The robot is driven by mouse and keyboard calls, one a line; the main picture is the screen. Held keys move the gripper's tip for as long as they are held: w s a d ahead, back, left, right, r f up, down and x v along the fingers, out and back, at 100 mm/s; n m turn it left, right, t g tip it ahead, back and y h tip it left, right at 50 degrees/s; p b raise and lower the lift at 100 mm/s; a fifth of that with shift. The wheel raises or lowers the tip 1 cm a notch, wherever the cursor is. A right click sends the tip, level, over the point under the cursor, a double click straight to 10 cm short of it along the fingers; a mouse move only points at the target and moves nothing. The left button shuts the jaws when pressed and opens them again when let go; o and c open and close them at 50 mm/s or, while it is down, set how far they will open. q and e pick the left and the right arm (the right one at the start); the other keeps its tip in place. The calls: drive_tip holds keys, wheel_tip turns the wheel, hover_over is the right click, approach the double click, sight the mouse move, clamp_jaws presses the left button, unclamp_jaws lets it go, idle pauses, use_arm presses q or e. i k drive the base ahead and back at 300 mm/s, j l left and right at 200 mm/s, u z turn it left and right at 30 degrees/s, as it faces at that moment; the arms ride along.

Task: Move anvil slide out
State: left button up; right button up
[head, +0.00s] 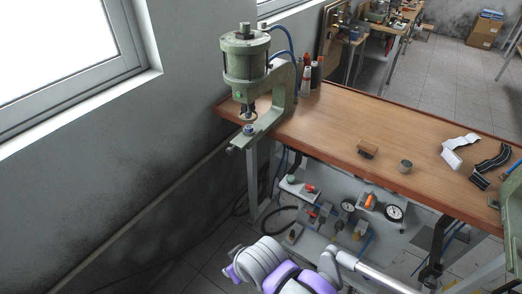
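A green pneumatic press (246,62) stands at the left corner of the wooden bench, with a cylinder on top and a curved frame. Under its ram, a flat green anvil slide (264,126) lies on the press base and points towards the lower left, past the bench edge. A small round part (249,129) sits on the slide, below the ram. White and purple links of one of my arms show at the bottom, well below and apart from the press. I see no gripper fingers.
The wooden bench (340,120) holds bottles (315,76) behind the press, a brown block (367,149), a grey cylinder (405,166) and dark and white strips (490,163). A panel with gauges (394,212) and valves hangs below. A wall is close on the left.

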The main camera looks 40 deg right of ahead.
sight(240, 141)
drive_tip(key=z, duration=1.25)
